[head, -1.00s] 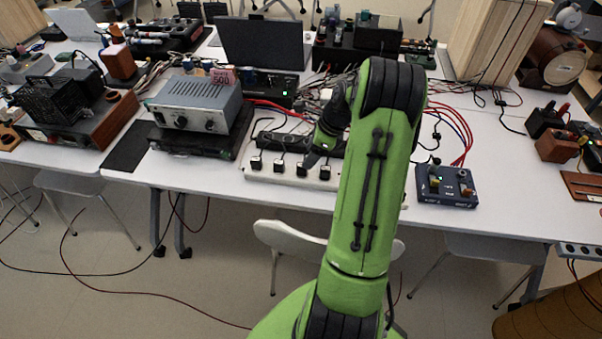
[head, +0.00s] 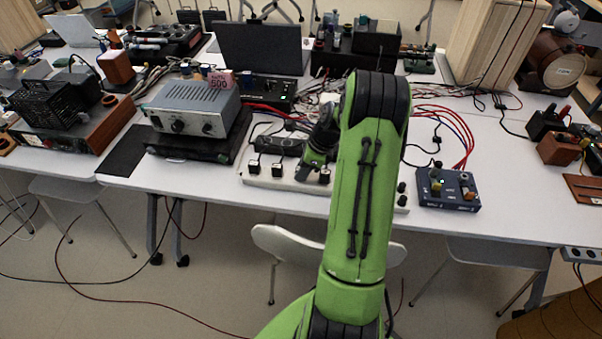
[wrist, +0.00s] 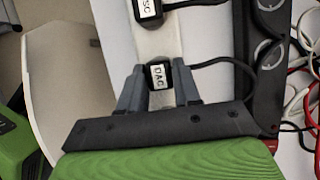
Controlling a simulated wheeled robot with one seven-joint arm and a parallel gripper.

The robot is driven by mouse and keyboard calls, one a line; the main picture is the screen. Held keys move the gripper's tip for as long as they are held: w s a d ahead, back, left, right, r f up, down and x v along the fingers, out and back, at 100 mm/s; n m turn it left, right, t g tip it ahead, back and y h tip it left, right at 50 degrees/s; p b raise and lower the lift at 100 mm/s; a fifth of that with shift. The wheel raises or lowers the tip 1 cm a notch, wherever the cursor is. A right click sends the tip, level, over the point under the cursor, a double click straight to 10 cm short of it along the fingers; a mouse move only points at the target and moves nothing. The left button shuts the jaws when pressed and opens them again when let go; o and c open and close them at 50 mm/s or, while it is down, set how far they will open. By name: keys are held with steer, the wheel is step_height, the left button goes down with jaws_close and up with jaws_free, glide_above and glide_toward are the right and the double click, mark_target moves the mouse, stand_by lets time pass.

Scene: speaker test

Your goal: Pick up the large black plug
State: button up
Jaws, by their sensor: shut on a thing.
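In the wrist view my gripper (wrist: 158,80) is shut on a black plug (wrist: 158,87) with a white label reading DAC. One finger is on each side of the plug, and a black cable leaves it to the right. The plug is over the pale power strip (wrist: 160,40); I cannot tell whether it is still seated. A second labelled black plug (wrist: 148,12) is further up the strip. In the head view my gripper (head: 304,172) is low at the power strip (head: 262,181), between black plugs (head: 278,170) and (head: 325,176).
A grey metal box (head: 193,105) stands left of the strip. A dark blue switch box (head: 447,188) is to the right. A black adapter (head: 280,145) and red and black cables lie behind the strip. A white chair (head: 290,244) is in front of the table.

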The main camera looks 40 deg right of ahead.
step_height(320, 180, up, 10)
steer(key=p, duration=0.3)
steer(key=shift+p, duration=0.3)
steer(key=shift+r, duration=0.1)
step_height(320, 180, up, 4)
steer(key=p, duration=0.5)
steer(key=shift+f, duration=0.2)
steer(key=shift+w, duration=0.1)
